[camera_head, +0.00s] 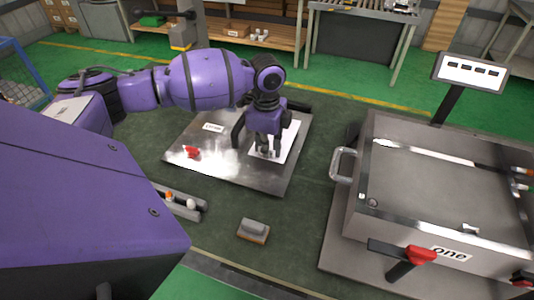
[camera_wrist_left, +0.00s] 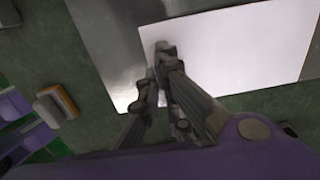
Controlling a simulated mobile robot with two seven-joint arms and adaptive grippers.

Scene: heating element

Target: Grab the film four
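A white sheet (camera_head: 285,146), which looks like the film, lies on a shiny metal plate (camera_head: 226,176) on the dark green worktop. I cannot read a number on it. My left gripper (camera_head: 266,153) points down at the sheet's left edge. In the left wrist view the sheet (camera_wrist_left: 235,55) spreads to the right of the gripper (camera_wrist_left: 157,62). Its two fingers are close together at the sheet's edge, hiding part of it. I cannot tell whether they pinch it. A small white label (camera_head: 212,127) lies on the plate's far left. My right gripper is not in view.
A red clip-like piece (camera_head: 191,152) is on the plate. A grey block (camera_head: 253,230) and a small tray (camera_head: 180,205) are in front. Worktop between plate and box is clear.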

